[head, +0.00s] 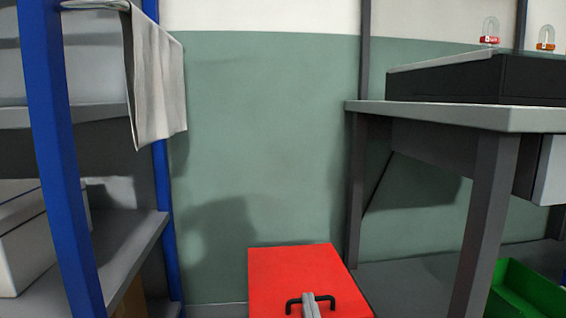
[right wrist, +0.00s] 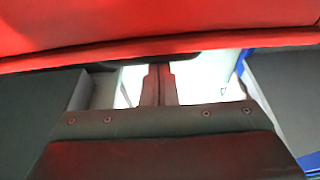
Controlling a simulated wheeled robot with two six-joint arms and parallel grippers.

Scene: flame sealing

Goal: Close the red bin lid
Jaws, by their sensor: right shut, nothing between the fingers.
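The red bin lid (head: 275,275) shows at the bottom centre of the head view as a flat red panel with a black handle (head: 291,301). The rest of the bin is out of the picture, and I cannot tell the lid's exact angle. My right gripper (head: 309,296) is shut and empty, its pale fingers overlapping the handle in the picture. In the right wrist view, my right gripper (right wrist: 158,68) has its fingers together, with their tips close to the edge of a red panel (right wrist: 160,25) across the top. Whether they touch is unclear. My left gripper is out of view.
A blue-framed shelf (head: 60,170) with a hanging grey cloth (head: 155,80) and a white box (head: 35,240) stands on the left. A grey table (head: 450,115) stands on the right, with a green bin (head: 530,295) below it. A bare green wall is behind the lid.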

